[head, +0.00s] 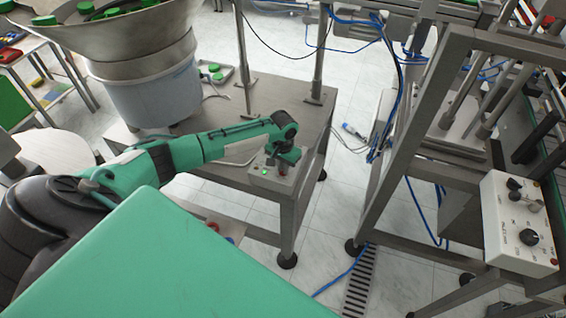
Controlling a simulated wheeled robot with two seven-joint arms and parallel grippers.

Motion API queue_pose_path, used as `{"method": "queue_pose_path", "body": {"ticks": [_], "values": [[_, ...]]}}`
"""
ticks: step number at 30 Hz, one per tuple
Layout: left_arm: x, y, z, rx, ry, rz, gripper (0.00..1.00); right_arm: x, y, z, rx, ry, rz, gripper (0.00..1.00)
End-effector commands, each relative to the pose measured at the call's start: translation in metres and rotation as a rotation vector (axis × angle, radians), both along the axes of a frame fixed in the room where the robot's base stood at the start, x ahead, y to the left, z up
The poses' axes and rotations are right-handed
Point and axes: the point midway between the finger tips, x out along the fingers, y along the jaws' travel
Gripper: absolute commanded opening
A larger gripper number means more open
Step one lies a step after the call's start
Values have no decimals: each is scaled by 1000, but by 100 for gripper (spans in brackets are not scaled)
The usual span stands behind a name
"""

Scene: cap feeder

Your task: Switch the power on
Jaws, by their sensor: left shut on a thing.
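A small grey control box (272,181) sits on the near right corner of the metal table. A green light (264,172) glows on its top face, and a red part (283,170) shows to the right of it. My left gripper (284,158) points down onto the top of this box, beside the green light. It is shut on the box's switch, which the gripper mostly hides. My right gripper is out of view.
A bowl feeder (140,45) with green caps stands on the table at the back left. A white control panel (520,225) with black knobs is on a metal frame (400,150) at the right. Blue cables hang there. Open floor (325,205) lies between table and frame.

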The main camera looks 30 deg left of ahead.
Motion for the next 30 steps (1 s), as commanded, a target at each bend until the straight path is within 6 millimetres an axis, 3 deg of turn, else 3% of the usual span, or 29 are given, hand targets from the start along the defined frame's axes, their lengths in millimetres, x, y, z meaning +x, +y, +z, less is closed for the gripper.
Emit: {"method": "queue_pose_path", "body": {"ticks": [13,30], "values": [[1,0,2,0,-3,-264,0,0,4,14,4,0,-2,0],[2,0,1,0,-5,-318,0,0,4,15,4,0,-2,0]]}}
